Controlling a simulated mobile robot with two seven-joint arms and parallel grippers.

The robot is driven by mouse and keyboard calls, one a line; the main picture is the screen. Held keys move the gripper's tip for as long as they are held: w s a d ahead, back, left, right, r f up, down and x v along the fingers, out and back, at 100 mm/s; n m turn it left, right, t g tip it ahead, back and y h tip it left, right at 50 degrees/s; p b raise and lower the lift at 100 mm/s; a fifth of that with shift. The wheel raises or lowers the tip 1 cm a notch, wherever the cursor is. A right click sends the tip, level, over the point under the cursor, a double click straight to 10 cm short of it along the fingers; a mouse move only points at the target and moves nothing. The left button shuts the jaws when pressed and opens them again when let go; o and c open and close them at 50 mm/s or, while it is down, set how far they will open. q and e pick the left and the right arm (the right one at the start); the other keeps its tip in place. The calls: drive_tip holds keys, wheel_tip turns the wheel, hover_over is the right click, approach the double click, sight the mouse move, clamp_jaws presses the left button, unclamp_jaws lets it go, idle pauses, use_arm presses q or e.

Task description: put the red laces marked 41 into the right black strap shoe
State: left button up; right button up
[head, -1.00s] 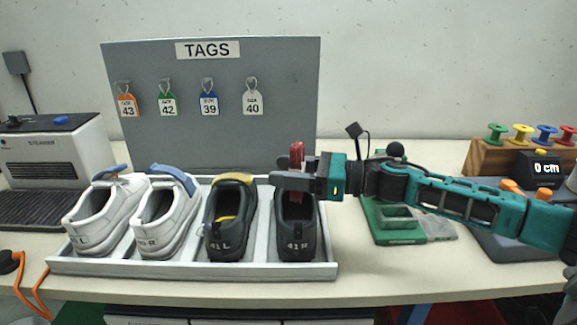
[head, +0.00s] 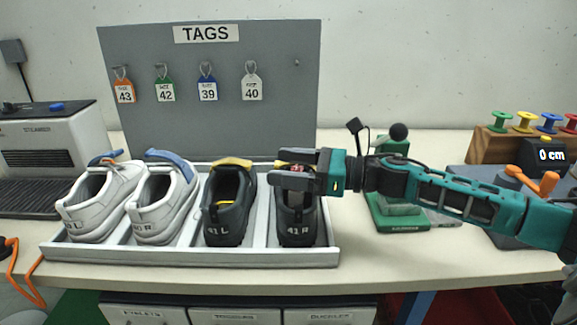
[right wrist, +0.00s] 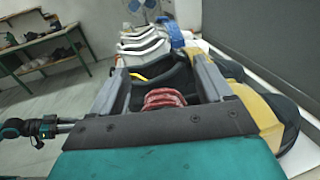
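The right black strap shoe (head: 297,225), marked 41 R, stands at the right end of the rack. My right gripper (head: 292,170) is over its opening, fingers spread apart. The red laces (head: 297,169) show between the fingers, low at the shoe's opening. In the right wrist view the red laces (right wrist: 165,98) lie between the open fingers with a gap on each side. Their size mark cannot be read. The gripper and the shoe's walls hide part of them.
The left black shoe (head: 228,222) and two white shoes (head: 158,215) share the grey rack (head: 190,258). A board with several tags (head: 215,125) stands behind. A green stand (head: 400,222) is right of the rack, under my right arm. Spools (head: 523,122) stand farther right.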

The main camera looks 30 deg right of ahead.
drive_tip(key=shift+o, duration=0.2)
drive_tip(key=shift+v, duration=2.6)
use_arm(q)
drive_tip(key=shift+s+a+r+p, duration=0.25)
drive_tip(key=shift+a+r+p, duration=0.2)
drive_tip(key=shift+p, duration=0.65)
use_arm(e)
drive_tip(key=v, duration=0.7)
drive_tip(key=shift+s+d, duration=0.2)
drive_tip(key=shift+s, duration=0.1)
use_arm(q)
drive_tip(key=shift+f+y, duration=0.1)
drive_tip(key=shift+y, duration=0.2)
